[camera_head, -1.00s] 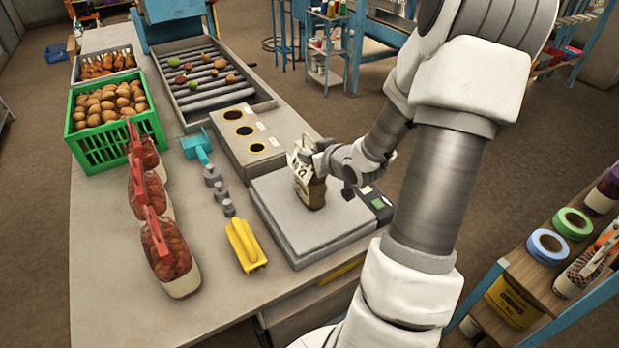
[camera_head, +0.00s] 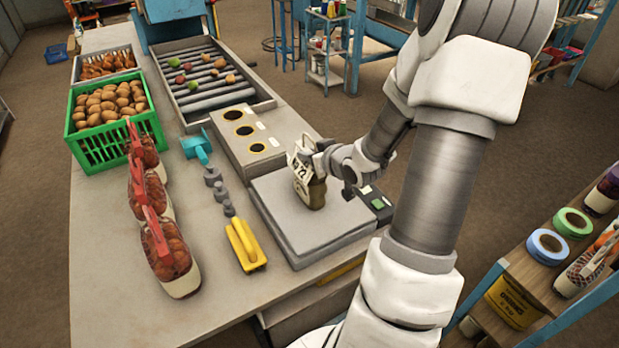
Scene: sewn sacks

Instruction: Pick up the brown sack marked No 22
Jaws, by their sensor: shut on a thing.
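The brown sack marked No 22 (camera_head: 312,193) stands upright on the grey plate of the scale (camera_head: 279,221), with a white label on its upper part. My gripper (camera_head: 318,158) is at the sack's top from the right and is shut on it. The fingertips are small and partly hidden behind the label and the gripper's own body. The sack's base appears to be at the plate; I cannot tell whether it touches or is slightly above it.
A yellow-handled tool (camera_head: 245,244) lies left of the scale. A green crate of potatoes (camera_head: 89,148) and a roller tray (camera_head: 200,104) are farther back. A shelf with tape rolls (camera_head: 547,246) is at right.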

